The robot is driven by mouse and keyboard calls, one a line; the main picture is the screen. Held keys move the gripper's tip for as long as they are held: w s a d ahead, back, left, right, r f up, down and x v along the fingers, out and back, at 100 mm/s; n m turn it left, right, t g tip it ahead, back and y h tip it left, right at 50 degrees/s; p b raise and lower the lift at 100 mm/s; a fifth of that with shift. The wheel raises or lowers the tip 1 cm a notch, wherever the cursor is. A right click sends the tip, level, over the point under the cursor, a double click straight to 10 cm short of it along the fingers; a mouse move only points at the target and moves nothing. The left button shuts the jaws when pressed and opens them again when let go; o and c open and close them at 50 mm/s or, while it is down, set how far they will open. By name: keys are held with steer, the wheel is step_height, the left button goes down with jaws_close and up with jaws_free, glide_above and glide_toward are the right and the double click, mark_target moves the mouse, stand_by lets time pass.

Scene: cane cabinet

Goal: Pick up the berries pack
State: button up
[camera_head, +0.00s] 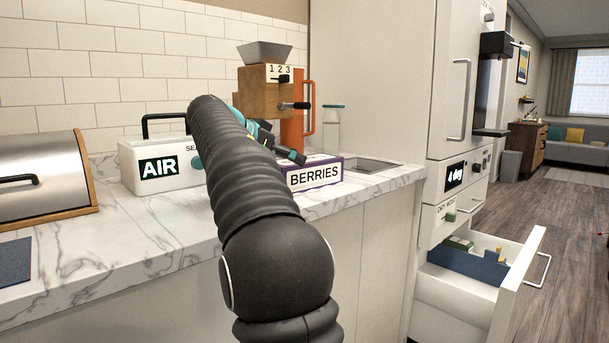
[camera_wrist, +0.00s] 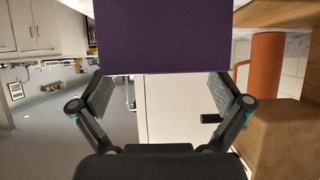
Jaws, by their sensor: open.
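The berries pack (camera_head: 316,173) is a low purple-and-white box labelled "BERRIES", lying on the marble counter near its right end. In the wrist view the pack (camera_wrist: 162,37) fills the upper middle as a flat dark purple face. My gripper (camera_head: 289,157) is just left of and above the pack, partly hidden behind my arm. In the wrist view my gripper (camera_wrist: 162,92) is open, one finger to each side, with the pack ahead of the gap. I cannot tell whether a finger touches it.
A wooden grinder (camera_head: 265,98) with an orange handle and a glass bottle (camera_head: 332,128) stand behind the pack. A white "AIR" appliance (camera_head: 130,165) is to the left. A sink (camera_head: 372,166) is to the right. A drawer (camera_head: 500,290) below the fridge is open.

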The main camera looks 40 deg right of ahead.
steer(key=x, duration=0.4)
steer(key=shift+d+f, duration=0.15)
steer(key=shift+d, duration=0.25)
steer(key=shift+c, duration=0.3)
steer(key=c, duration=1.4)
step_height(320, 180, up, 8)
steer(key=shift+r+p, duration=0.1)
steer(key=shift+p, duration=1.05)
steer(key=shift+r, duration=0.95)
